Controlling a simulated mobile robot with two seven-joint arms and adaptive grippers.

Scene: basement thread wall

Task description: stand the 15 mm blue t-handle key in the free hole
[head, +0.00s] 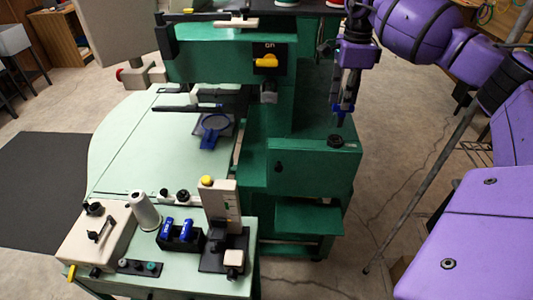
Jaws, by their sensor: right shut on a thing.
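My right gripper (342,103) points down in the upper right, above the green machine's right-hand shelf. It is shut on a small dark blue thing (340,123) that shows just below its fingertips. It may be the blue t-handle key, but its size mark and most of its shape are hidden or too small to tell. A black stand (188,246) on the front bench holds two blue handles (166,229) with pale marks. A free hole in it cannot be made out from here. My left gripper is not in view.
The green machine (305,160) fills the middle, with a dark round knob (335,141) below my right gripper. A white cone (144,212), a beige box (96,238) and an upright gauge (220,205) crowd the stand.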

